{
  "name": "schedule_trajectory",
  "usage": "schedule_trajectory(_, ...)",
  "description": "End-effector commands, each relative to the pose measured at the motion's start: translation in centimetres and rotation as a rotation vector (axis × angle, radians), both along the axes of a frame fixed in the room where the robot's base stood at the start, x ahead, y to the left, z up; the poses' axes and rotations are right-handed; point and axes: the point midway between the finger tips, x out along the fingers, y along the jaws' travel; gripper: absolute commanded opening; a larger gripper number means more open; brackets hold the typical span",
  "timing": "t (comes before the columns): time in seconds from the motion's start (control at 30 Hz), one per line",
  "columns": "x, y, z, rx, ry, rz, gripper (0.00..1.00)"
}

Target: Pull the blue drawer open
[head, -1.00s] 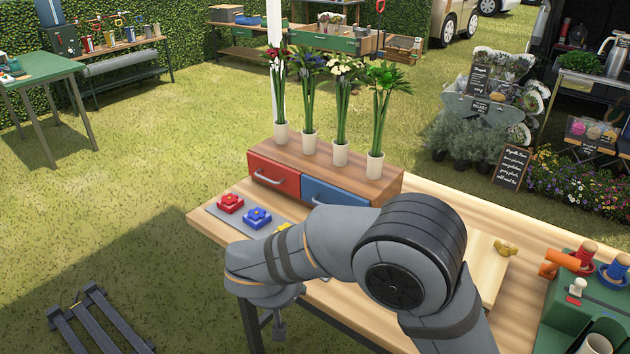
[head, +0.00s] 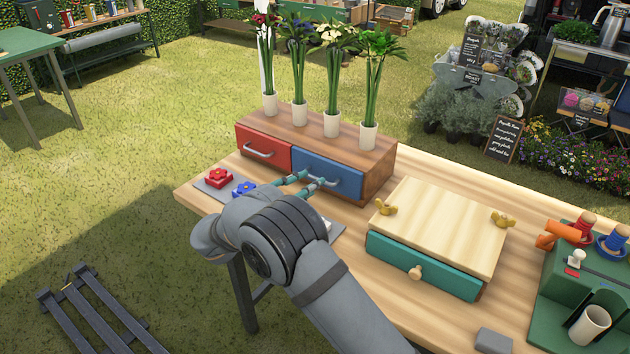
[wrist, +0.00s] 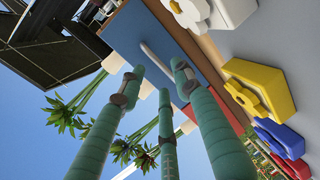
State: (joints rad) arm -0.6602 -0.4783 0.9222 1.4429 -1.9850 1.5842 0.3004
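The blue drawer (head: 345,181) is shut, flush beside the red drawer (head: 262,148) in a wooden drawer box. Its pale bar handle (head: 336,184) is on the front. In the wrist view the blue front (wrist: 133,29) and the handle (wrist: 152,56) show just beyond my fingertips. My gripper (head: 302,184) has teal fingers spread apart in front of the blue drawer, pointing at the handle. In the wrist view my gripper (wrist: 157,78) is open, with nothing between the fingers that I can make out; contact with the handle cannot be told.
Flower vases (head: 331,123) stand on the wooden box (head: 375,150). Red (head: 219,178) and blue flower blocks (head: 243,188) lie on a mat below the drawers, near my arm; a yellow block (wrist: 258,90) shows in the wrist view. A teal-drawer box (head: 440,230) stands to the right.

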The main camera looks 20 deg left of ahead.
Motion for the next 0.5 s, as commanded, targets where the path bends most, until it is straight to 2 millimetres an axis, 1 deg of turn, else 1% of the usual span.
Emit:
schedule_trajectory(0.03, 0.8, -0.4, -0.2, -0.001, 0.001, -0.004, 0.33)
schedule_trajectory(0.2, 2.4, -0.8, -0.5, 0.001, 0.001, -0.001, 0.33)
schedule_trajectory(0.33, 2.8, -0.9, -0.7, 0.001, 0.001, 0.000, 0.33)
schedule_trajectory(0.5, 2.9, -0.9, -0.7, 0.001, 0.001, 0.000, 0.33)
